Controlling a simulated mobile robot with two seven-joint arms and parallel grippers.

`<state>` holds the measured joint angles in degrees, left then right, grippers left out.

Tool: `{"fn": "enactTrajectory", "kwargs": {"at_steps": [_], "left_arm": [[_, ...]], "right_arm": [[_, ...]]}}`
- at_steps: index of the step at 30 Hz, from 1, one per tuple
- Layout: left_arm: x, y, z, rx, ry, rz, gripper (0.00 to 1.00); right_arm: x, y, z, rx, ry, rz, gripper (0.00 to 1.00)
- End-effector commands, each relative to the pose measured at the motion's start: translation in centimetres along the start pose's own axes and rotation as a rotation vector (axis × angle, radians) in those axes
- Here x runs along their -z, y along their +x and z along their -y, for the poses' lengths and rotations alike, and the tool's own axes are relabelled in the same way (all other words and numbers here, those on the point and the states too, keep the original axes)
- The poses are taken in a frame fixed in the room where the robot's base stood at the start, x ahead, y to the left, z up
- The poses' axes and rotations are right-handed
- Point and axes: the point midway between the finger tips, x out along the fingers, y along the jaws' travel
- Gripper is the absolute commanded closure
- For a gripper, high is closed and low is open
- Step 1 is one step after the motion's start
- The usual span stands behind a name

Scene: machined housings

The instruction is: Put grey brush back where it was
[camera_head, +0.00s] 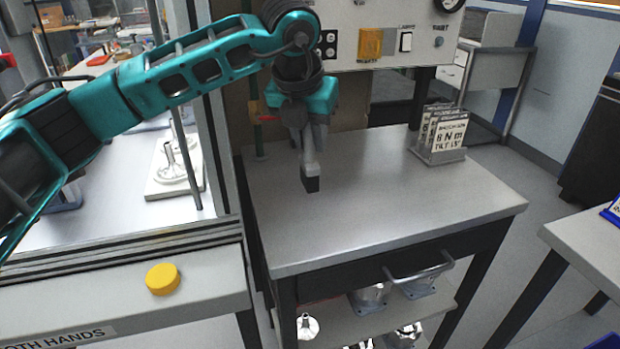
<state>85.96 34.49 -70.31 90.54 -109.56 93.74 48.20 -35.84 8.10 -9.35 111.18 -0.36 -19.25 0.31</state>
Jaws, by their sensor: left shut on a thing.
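My left gripper (305,136) points down over the left part of the grey metal worktable (400,205). It is shut on the grey brush (309,170), which hangs upright below the fingers. The brush has a light grey body and a dark block at its lower end. The dark end is at or just above the tabletop; I cannot tell whether it touches. The upper part of the brush is hidden by the fingers. My right gripper is not in view.
A stand with printed cards (442,135) is at the table's back right. A switch panel (385,35) is behind. A drawer handle (418,268) sticks out in front. A yellow button (162,279) is on the left bench. The tabletop's middle is clear.

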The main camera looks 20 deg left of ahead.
Motion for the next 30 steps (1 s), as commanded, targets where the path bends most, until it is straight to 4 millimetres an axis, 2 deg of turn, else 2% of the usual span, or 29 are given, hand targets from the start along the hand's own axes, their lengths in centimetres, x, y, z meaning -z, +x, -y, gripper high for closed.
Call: {"fn": "enactTrajectory", "kwargs": {"at_steps": [3, 11, 18, 29, 30], "left_arm": [[0.9, 2.2, 0.0, 0.001, 0.000, -0.001, 1.00], [1.6, 4.2, 0.0, 0.000, 0.000, 0.000, 1.00], [2.8, 7.3, 0.0, 0.000, 0.000, -0.001, 1.00], [3.0, 7.9, 0.0, 0.001, 0.000, 0.002, 1.00], [3.0, 7.9, 0.0, 0.001, 0.001, 0.002, 0.73]], "right_arm": [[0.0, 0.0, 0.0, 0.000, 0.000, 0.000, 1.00], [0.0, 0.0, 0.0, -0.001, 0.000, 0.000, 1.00], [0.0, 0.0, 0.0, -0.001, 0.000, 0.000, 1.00], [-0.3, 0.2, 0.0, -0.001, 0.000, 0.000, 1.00], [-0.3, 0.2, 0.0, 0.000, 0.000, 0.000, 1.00]]}}
